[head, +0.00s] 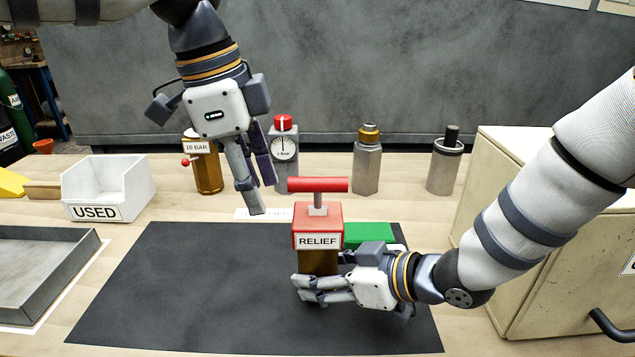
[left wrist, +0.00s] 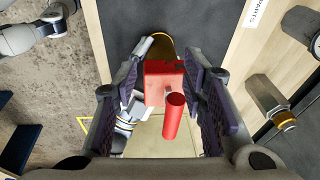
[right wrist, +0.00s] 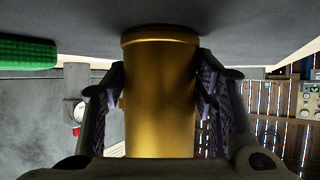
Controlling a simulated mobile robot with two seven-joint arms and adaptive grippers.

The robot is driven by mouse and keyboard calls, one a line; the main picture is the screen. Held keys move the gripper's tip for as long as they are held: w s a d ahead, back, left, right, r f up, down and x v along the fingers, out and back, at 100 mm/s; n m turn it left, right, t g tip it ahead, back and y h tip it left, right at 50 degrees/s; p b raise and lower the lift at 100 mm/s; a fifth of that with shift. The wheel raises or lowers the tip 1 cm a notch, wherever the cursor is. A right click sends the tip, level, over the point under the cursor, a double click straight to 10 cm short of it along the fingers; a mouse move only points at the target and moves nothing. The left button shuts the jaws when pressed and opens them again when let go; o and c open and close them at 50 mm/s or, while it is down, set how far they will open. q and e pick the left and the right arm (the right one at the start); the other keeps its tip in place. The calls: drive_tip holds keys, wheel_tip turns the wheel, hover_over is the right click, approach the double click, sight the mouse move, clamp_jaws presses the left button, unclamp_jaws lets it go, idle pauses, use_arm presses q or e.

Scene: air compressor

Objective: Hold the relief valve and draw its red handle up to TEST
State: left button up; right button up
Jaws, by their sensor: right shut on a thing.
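The relief valve (head: 318,240) stands upright on the dark mat, with a red block labelled RELIEF over a brass body. Its red T-shaped handle (head: 317,185) sits above the block on a short grey stem. My right gripper (head: 312,289) is shut on the brass body, which fills the jaws in the right wrist view (right wrist: 160,95). My left gripper (head: 257,198) is open and empty, pointing down, left of the handle in the head view. In the left wrist view the handle (left wrist: 174,115) shows between and beyond its spread fingers, apart from them.
A green block (head: 368,233) lies behind the valve on the dark mat (head: 180,290). Several fittings, including a gauge (head: 284,146), stand along the back. A white USED bin (head: 95,212) and grey tray (head: 40,290) are at left. A beige cabinet (head: 530,290) is at right. The mat's left half is clear.

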sight(315, 179)
use_arm(q)
drive_tip(key=d+r+m+t+h, duration=0.1)
drive_tip(key=d+r+h, duration=0.15)
drive_tip(key=r, duration=0.65)
drive_tip(key=x, duration=1.2)
drive_tip(key=shift+d, duration=0.35)
drive_tip(key=shift+r, duration=0.15)
clamp_jaws()
